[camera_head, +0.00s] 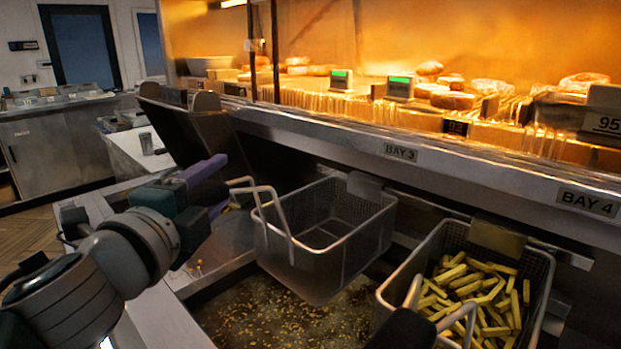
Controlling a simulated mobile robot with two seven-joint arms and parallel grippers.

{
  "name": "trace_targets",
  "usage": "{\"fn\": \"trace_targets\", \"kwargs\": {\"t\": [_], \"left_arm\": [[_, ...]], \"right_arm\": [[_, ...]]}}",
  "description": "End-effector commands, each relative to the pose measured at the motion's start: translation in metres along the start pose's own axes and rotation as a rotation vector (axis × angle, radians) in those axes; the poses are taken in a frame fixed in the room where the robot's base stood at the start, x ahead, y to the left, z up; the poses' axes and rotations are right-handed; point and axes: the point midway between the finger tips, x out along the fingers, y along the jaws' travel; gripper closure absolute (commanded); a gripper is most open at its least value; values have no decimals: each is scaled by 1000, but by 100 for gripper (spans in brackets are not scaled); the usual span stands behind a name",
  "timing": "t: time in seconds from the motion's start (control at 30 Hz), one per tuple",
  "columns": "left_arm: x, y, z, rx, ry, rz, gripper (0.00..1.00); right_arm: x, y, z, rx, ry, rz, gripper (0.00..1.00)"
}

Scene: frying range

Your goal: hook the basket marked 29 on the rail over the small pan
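An empty wire basket (325,245) is above a fryer pan of oil with floating crumbs (285,315). A plate (365,187) is at its back rim, close to the front of the range; I cannot tell whether it is hooked on the rail. Its wire handle (268,190) reaches left to my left gripper (222,182). The purple fingers are at the handle's end; whether they are closed on it is unclear. A second basket (540,285) holds yellow fries (475,295) at right. No number 29 is readable on either basket. My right gripper is not clearly visible.
A metal ledge with labels BAY 3 (400,152) and BAY 4 (587,202) runs behind the baskets. Above it are buns (450,98) and small green displays (400,87). A dark rounded shape (403,330) overlaps the fries basket's front. A counter (65,145) stands at far left.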

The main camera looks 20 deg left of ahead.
Motion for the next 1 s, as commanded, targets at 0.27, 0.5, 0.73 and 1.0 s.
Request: {"fn": "trace_targets", "kwargs": {"t": [0.27, 0.5, 0.73, 1.0], "left_arm": [[0, 1, 0, 2, 0, 2, 35], [-16, 2, 0, 1, 1, 3, 35], [-58, 4, 0, -1, 0, 4, 35], [-94, 2, 0, -1, 0, 1, 35]], "right_arm": [[0, 0, 0, 0, 0, 0, 50], [1, 0, 0, 0, 0, 0, 50], [8, 0, 3, -2, 0, 1, 50], [16, 1, 5, -5, -1, 4, 50]]}}
